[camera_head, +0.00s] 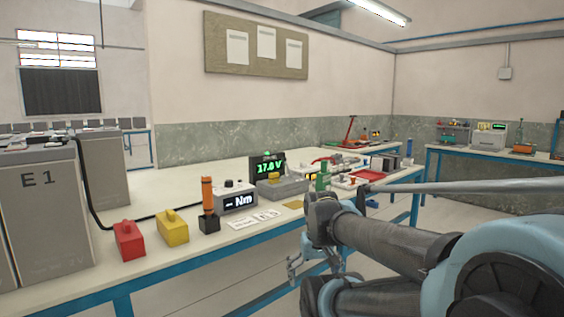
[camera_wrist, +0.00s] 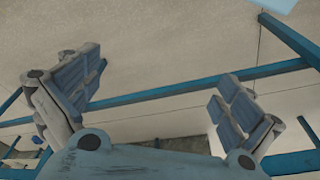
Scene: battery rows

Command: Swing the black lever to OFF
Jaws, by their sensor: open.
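I cannot pick out a black lever for certain in either view. On the bench (camera_head: 160,238), a black display (camera_head: 268,167) reads about 17.0 V. A grey box (camera_head: 282,187) with a yellow part on top stands in front of it. My gripper (camera_head: 305,268) is in front of the bench's blue front edge, low and apart from the things on top. In the wrist view my gripper (camera_wrist: 157,92) has its two padded fingers wide apart with nothing between them.
A red block (camera_head: 129,240), a yellow block (camera_head: 172,228), an orange-handled tool (camera_head: 207,194) in a black block and an "Nm" meter (camera_head: 237,202) stand on the bench. A grey cabinet marked E1 (camera_head: 50,215) is at left. More small items crowd the bench's far end.

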